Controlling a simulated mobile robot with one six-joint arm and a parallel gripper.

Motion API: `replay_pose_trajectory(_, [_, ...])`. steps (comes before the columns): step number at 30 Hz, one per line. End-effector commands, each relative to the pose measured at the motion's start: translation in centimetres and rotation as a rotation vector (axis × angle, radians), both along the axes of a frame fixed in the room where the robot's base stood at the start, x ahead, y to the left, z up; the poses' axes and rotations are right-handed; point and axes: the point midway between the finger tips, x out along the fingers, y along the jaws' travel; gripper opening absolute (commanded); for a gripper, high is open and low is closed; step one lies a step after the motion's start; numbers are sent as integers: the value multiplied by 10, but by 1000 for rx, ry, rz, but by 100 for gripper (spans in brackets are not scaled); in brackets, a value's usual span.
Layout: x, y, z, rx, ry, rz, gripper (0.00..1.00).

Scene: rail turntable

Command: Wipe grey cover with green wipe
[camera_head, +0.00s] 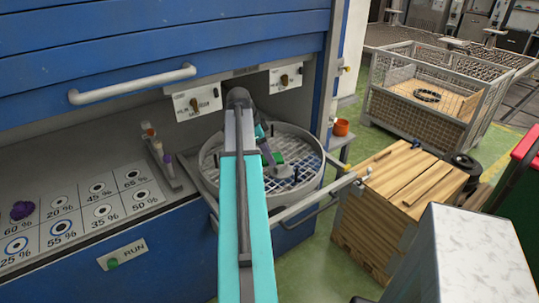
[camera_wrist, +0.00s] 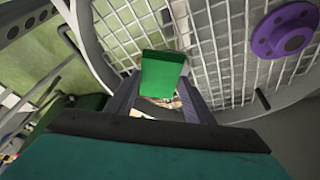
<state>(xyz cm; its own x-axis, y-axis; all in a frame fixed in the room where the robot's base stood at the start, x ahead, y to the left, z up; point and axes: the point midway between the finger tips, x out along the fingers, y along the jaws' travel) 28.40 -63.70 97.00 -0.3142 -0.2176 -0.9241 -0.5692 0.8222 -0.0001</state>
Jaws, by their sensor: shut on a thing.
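The green wipe (camera_wrist: 162,72) is a small green block between the fingers of my gripper (camera_wrist: 160,92) in the wrist view. It also shows in the head view (camera_head: 278,157), at the end of my gripper (camera_head: 270,160). My gripper is shut on it, over the mesh floor of the round basket (camera_head: 318,177). Whether the wipe touches anything below is hard to tell. I cannot pick out a grey cover for certain; part of the basket is hidden behind my arm.
A purple flanged ring (camera_wrist: 282,30) lies on the mesh in the wrist view. Left of the basket is a panel of percentage labels (camera_head: 85,210) and a small rack (camera_head: 163,165).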

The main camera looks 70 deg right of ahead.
Motion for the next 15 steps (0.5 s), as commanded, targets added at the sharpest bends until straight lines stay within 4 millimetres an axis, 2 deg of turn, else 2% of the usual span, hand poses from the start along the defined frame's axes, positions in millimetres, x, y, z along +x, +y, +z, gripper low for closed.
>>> replay_pose_trajectory(15, [0, 0, 36, 0, 0, 0, 30])
